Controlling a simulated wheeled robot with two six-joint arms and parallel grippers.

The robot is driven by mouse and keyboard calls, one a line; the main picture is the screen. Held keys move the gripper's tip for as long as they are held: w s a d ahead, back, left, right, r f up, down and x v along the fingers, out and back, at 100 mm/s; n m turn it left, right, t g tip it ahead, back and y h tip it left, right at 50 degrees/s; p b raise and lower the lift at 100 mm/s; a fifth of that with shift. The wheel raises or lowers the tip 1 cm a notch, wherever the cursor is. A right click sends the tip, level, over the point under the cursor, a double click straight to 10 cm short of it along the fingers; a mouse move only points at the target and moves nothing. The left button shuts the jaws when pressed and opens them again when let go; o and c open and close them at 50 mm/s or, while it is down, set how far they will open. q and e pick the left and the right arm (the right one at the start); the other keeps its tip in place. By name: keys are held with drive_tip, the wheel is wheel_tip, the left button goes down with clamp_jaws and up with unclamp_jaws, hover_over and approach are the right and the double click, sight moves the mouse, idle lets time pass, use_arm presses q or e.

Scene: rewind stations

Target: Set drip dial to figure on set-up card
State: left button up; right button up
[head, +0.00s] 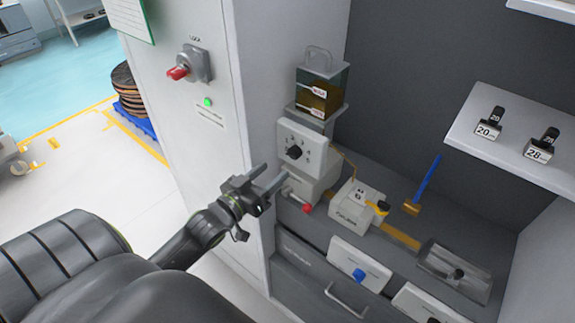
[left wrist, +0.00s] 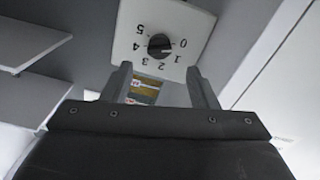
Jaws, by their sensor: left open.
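The drip dial is a black knob (head: 293,152) on a white face plate (head: 288,135) below an amber tank. In the left wrist view the knob (left wrist: 158,45) sits among the figures 0 to 5, seen turned over. A pale mark is on the knob's right side, towards 0 and 1; I cannot tell exactly which figure. My left gripper (head: 274,180) is open in front of and below the dial; in the wrist view its jaws (left wrist: 158,70) are empty, apart from the knob. A green-edged card (head: 130,17) is cut off at top left, its text unreadable. My right gripper is out of view.
A red-tipped lever (head: 307,209) sits below the dial. A white block marked 6 (head: 346,211), a blue-handled brush (head: 424,184) and a grey tray (head: 455,268) are to the right. A red lock handle (head: 178,73) is on the cabinet side. Weights marked 20 (head: 489,129) and 28 (head: 540,150) stand on a shelf.

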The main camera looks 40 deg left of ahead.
sight(290, 157)
use_arm(q)
drive_tip(key=w, duration=0.7)
drive_tip(key=shift+w+d, duration=0.15)
drive_tip(key=shift+d, duration=0.15)
drive_tip(key=c, duration=0.9)
